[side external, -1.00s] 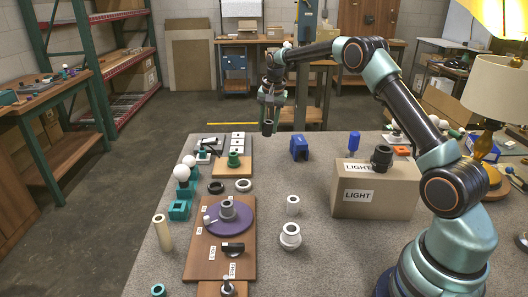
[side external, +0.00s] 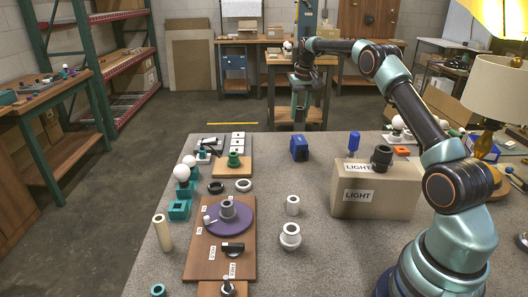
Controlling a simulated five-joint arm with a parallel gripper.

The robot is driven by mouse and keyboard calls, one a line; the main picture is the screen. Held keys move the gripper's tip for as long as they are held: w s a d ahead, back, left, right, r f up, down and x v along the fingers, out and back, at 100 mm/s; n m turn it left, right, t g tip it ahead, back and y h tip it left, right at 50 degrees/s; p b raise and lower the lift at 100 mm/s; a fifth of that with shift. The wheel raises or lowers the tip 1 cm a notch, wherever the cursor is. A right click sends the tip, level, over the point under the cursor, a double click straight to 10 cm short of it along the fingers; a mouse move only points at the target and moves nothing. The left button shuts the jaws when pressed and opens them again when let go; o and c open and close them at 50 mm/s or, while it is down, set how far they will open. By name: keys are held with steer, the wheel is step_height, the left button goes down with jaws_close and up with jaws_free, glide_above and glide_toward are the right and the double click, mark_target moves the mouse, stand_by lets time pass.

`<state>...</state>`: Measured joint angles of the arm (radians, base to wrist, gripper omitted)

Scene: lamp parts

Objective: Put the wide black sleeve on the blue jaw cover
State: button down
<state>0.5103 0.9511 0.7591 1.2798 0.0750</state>
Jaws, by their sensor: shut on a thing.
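My gripper (side external: 301,90) is above the far part of the grey table, shut on a black sleeve (side external: 300,114) that hangs below it. The sleeve is hard to make out against the dark bench behind. The blue jaw cover (side external: 299,148), a blocky blue piece, stands on the table below the sleeve, with a visible gap between them. Whether the sleeve is exactly over it in depth, I cannot tell. Another black, stepped ring-like part (side external: 381,157) sits on the cardboard box.
The cardboard box (side external: 376,197) marked LIGHT stands to the right, with a small upright blue part (side external: 353,142) behind it. White collars (side external: 291,235) stand mid-table. A wooden board (side external: 207,262) with a purple disc (side external: 229,232) lies left. A lamp stands far right.

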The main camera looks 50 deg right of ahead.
mark_target(300, 143)
steer(key=shift+s+d+f+n, duration=0.2)
steer(key=shift+s+d+n, duration=0.1)
steer(key=shift+d, duration=0.1)
steer(key=shift+d+f, duration=0.15)
steer(key=shift+f, duration=0.2)
step_height(300, 143, down, 7)
steer(key=shift+f, duration=0.2)
steer(key=shift+f, duration=0.2)
steer(key=shift+c, duration=2.4)
jaws_free()
steer(key=shift+r, duration=0.1)
